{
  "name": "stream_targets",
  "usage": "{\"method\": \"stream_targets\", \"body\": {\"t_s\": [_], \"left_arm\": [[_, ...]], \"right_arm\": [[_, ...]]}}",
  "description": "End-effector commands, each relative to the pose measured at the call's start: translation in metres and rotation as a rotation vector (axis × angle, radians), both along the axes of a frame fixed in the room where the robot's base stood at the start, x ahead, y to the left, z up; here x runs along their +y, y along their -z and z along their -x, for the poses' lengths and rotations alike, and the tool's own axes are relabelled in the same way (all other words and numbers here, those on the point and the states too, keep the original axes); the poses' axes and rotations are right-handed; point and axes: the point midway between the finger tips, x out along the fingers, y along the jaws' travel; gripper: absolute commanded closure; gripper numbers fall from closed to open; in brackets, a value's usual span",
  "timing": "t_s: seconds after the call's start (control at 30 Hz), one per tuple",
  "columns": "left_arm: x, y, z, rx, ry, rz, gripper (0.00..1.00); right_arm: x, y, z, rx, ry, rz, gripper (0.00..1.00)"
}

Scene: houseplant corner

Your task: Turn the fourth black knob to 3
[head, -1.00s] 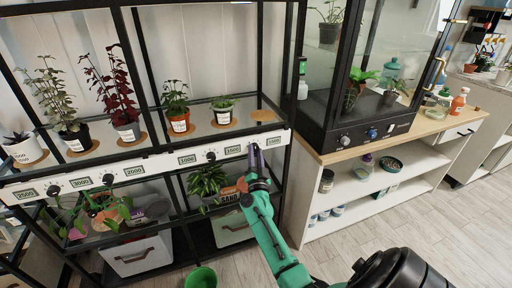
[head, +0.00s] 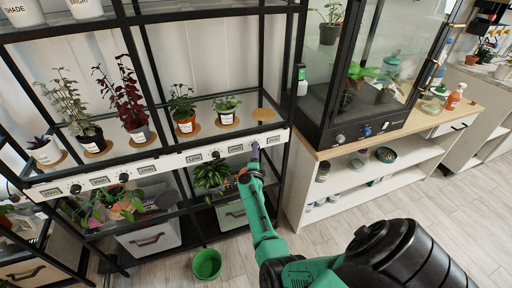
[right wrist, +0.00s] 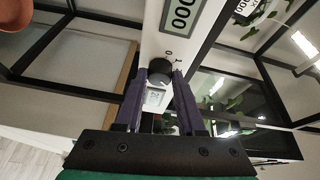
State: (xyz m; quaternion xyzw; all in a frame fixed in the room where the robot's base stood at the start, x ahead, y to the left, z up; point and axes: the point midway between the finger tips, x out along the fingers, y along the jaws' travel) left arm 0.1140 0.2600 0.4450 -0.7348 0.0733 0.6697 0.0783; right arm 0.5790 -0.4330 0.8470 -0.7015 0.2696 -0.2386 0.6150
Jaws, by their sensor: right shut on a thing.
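A white panel strip (head: 180,161) runs along the shelf front with black knobs and number displays. Three knobs show clearly: the first (head: 75,188), the second (head: 123,178) and the third (head: 215,154). My right gripper (head: 255,150) is at the panel's right end, over the fourth knob, which it hides in the head view. In the right wrist view the fourth black knob (right wrist: 160,71) sits between the purple fingertips of my right gripper (right wrist: 163,78), which are shut on it. Small marks show beside it; its setting cannot be read. My left gripper is out of view.
Potted plants, such as a dark red one (head: 135,115), stand on the shelf above the panel. A leafy plant (head: 210,175) is below it, near my right arm. A green bucket (head: 207,263) stands on the floor. A glass cabinet (head: 375,85) is to the right.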

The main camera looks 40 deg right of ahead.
Motion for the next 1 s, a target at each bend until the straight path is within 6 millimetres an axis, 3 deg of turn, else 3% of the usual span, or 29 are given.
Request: {"method": "stream_targets", "body": {"t_s": [0.63,0.67,0.7,0.73,1.0], "left_arm": [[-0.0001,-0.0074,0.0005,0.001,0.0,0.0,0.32],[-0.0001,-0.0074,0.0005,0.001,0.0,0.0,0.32],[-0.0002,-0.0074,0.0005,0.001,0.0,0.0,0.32],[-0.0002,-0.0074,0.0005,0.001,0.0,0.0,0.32],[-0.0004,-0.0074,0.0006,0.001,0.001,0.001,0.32]], "right_arm": [[0.0005,0.0013,0.0002,-0.015,-0.002,-0.055,1.0],[0.0005,0.0013,0.0002,-0.015,-0.002,-0.055,0.54],[0.0004,0.0012,0.0003,-0.015,-0.002,-0.055,0.39],[0.0004,0.0011,0.0002,-0.016,-0.001,-0.054,0.32],[0.0,0.0002,0.0,-0.017,0.0,-0.053,0.32]]}}
